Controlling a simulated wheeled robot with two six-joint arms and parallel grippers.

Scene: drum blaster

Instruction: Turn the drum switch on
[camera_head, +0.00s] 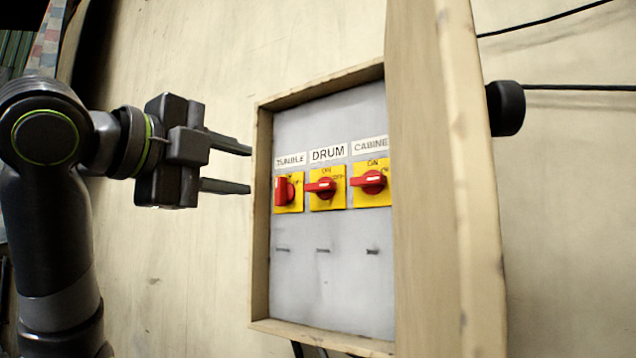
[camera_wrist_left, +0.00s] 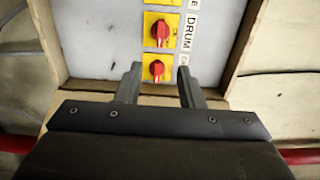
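The drum switch (camera_head: 322,186) is a red knob on a yellow plate under the DRUM label (camera_head: 328,154), the middle of three. Its handle points sideways in the head view. It also shows in the left wrist view (camera_wrist_left: 160,31), beside its label. My left gripper (camera_head: 249,169) is open and empty, just left of the box's edge, its fingers pointing right. In the left wrist view, its fingertips (camera_wrist_left: 158,72) appear either side of the lower knob, the cabinet switch (camera_wrist_left: 157,69); I cannot tell the distance to the panel. My right gripper is out of view.
The tumble switch (camera_head: 284,190), its handle upright, sits left of the drum switch. The grey panel (camera_head: 345,285) is recessed in a wooden frame (camera_head: 261,220). An open wooden door (camera_head: 432,180) stands at its right. A black round part (camera_head: 507,108) lies beyond the door.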

